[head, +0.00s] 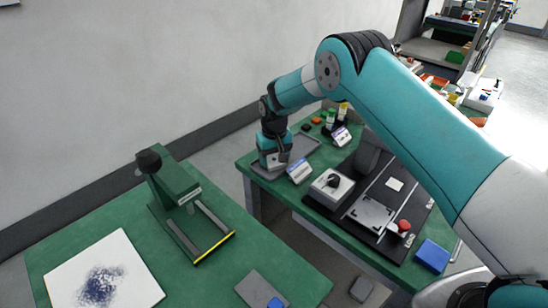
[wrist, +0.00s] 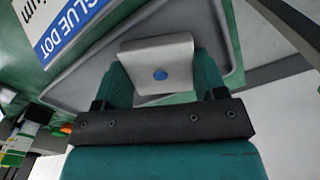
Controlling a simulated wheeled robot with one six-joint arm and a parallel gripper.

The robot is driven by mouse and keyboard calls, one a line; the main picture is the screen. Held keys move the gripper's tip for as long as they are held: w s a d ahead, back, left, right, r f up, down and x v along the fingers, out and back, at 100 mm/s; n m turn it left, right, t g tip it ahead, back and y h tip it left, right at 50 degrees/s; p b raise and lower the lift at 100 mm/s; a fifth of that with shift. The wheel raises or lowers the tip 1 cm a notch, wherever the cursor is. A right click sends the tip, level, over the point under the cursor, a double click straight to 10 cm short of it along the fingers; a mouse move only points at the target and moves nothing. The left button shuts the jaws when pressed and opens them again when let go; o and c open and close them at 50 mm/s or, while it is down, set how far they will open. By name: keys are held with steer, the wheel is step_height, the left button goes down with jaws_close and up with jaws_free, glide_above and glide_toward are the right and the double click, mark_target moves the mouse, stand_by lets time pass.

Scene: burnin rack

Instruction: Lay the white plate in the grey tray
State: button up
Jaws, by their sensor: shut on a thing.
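The white plate (wrist: 155,58) has a blue dot on it and sits between the two teal fingers of my gripper (wrist: 160,80), which is shut on it. In the head view my gripper (head: 273,164) points down at the grey tray (head: 304,146) on the far green table; the plate cannot be made out there. In the wrist view the plate is over the floor of the grey tray (wrist: 85,75), inside its rim. I cannot tell whether the plate touches the tray floor.
A "BLUE DOT" label card (head: 299,171) stands close beside my gripper. Another card (head: 341,136) and small bottles (head: 331,117) stand behind. A white box with a black knob (head: 331,187) and a black fixture (head: 352,208) lie to the right. A nearer green table (head: 230,262) carries a press.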

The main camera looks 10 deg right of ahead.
mark_target(274, 160)
steer(key=o, duration=1)
step_height(274, 160, up, 11)
steer(key=b, duration=0.2)
steer(key=s+r+n+y, duration=0.1)
steer(key=s+r, duration=0.7)
steer(key=r, duration=0.2)
steer(key=s+r+n+y, duration=0.1)
steer(key=s+r, duration=0.1)
steer(key=s, duration=0.8)
steer(key=s+r+n+y, duration=0.1)
steer(key=s, duration=1)
steer(key=s+r+n+y, duration=0.1)
steer(key=s+r, duration=0.1)
steer(key=s, duration=0.8)
steer(key=shift+s+d+r+n, duration=0.15)
steer(key=shift+s+r+n, duration=0.15)
steer(key=shift+s+n, duration=0.1)
